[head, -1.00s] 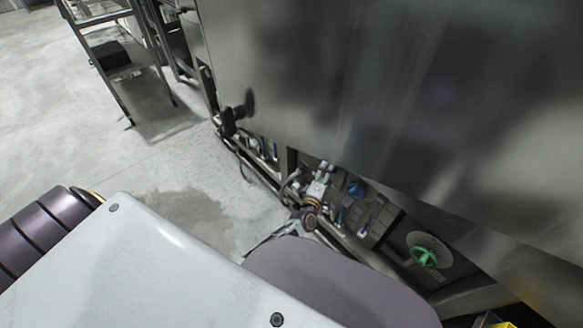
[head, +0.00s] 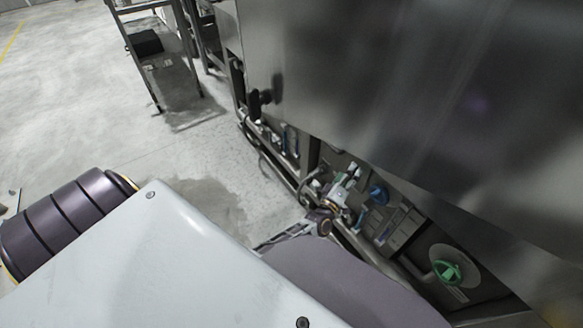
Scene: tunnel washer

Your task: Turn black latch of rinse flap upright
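A black latch-like knob (head: 258,103) sticks out from the lower left edge of the large steel panel (head: 370,90) in the head view. It is small and dark, and I cannot tell which way it is turned. Only my own pale body and purple-grey parts fill the lower left and bottom, far from the knob in the picture.
Under the panel run pipes and fittings, with a blue valve part (head: 378,194) and a green handwheel (head: 447,272). A metal step frame (head: 150,60) stands at the upper left. The concrete floor (head: 90,120) between it and me is clear, with a dark damp-looking patch.

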